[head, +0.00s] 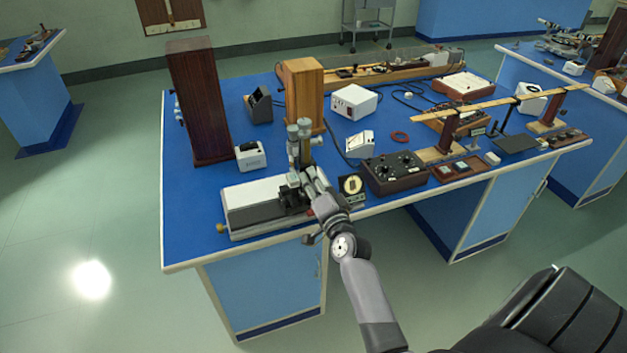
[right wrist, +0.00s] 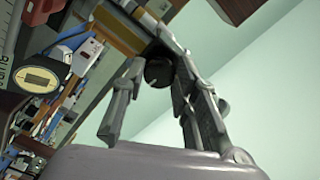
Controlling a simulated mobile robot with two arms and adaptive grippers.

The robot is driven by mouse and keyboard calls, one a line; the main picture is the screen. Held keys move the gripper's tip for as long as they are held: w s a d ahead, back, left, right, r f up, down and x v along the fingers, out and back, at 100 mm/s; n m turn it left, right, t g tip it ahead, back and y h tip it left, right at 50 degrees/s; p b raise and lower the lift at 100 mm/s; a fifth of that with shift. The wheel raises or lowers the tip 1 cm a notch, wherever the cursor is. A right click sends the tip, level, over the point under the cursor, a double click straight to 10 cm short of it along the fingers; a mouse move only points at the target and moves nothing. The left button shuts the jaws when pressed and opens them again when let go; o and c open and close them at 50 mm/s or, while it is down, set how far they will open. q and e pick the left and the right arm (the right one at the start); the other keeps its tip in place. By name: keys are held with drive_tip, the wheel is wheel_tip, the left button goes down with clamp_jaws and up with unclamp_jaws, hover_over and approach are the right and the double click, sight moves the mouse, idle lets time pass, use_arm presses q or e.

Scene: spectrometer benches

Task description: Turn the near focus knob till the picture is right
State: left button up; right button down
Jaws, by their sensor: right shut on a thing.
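A travelling microscope (head: 304,150) with a brass and grey upright tube stands on a long pale-topped base (head: 252,205) at the bench's front left. My right gripper (head: 308,183) is at its near side, low on the tube. In the right wrist view my right gripper (right wrist: 157,80) has its fingers on either side of a dark round focus knob (right wrist: 158,72) and is shut on it. A small dark display with a pale round picture (head: 352,185) stands just right of the gripper. My left gripper is out of view.
A black control box with knobs (head: 393,173) stands to the right of the display. A small white meter (head: 251,155) and a tall dark wooden cabinet (head: 198,105) stand behind the base. The bench's front edge (head: 400,203) runs close below my gripper.

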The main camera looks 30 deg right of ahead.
drive_tip(key=m, duration=0.4)
drive_tip(key=shift+m+p, duration=0.35)
drive_tip(key=shift+m, duration=0.05)
idle(0.4)
drive_tip(key=c, duration=1.2)
unclamp_jaws()
drive_tip(key=shift+c, duration=0.2)
drive_tip(key=v, duration=1.2)
